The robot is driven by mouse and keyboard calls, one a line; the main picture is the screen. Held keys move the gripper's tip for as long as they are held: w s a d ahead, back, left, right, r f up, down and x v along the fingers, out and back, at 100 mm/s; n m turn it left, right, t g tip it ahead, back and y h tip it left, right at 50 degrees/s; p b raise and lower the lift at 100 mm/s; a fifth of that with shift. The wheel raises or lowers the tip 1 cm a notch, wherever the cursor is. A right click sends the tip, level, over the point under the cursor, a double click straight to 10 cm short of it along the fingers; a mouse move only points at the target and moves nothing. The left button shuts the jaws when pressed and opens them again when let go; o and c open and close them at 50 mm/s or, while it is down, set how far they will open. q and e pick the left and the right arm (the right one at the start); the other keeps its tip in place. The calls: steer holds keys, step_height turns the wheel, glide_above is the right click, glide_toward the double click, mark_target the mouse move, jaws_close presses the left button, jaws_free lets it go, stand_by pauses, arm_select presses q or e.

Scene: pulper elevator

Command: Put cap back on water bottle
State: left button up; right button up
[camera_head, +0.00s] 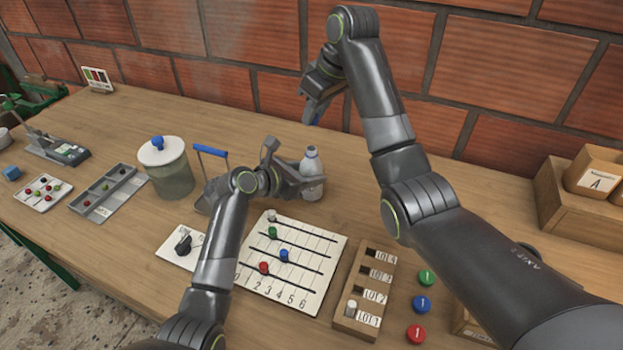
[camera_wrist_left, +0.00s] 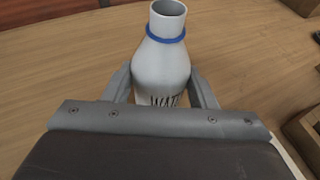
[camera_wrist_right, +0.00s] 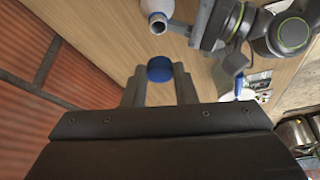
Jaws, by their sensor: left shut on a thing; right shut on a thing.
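The white water bottle (camera_head: 312,172) stands upright on the wooden table. In the left wrist view the bottle (camera_wrist_left: 163,60) shows an open mouth and a blue ring at its neck. My left gripper (camera_head: 312,187) is shut around the bottle's body. The blue cap (camera_wrist_right: 160,69) is held between the fingertips of my right gripper (camera_wrist_right: 160,82). In the head view my right gripper (camera_head: 312,112) is raised above and behind the bottle, with only a bit of blue cap showing. In the right wrist view the bottle mouth is apart from the cap.
A numbered board (camera_head: 312,235) with coloured pegs lies in front of the bottle. A LOT rack (camera_head: 346,318) and several coloured discs are to its right. A lidded jar (camera_head: 170,178) and a blue-handled item (camera_head: 210,152) stand left. The brick wall (camera_head: 260,45) is close behind my right gripper.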

arm_select(q)
steer(key=c, duration=0.5)
steer(key=shift+o, duration=0.2)
arm_select(e)
glide_above(312, 149)
steer(key=shift+s+d+f, duration=0.1)
steer(key=shift+d+f, duration=0.05)
steer(key=shift+f, duration=0.7)
steer(key=shift+s+d+f, duration=0.1)
steer(key=shift+f, duration=0.7)
steer(key=shift+s+d+f, duration=0.1)
steer(key=shift+d+f, duration=0.05)
steer(key=shift+f, duration=0.7)
steer(key=shift+f, duration=0.9)
steer(key=shift+f, duration=0.5)
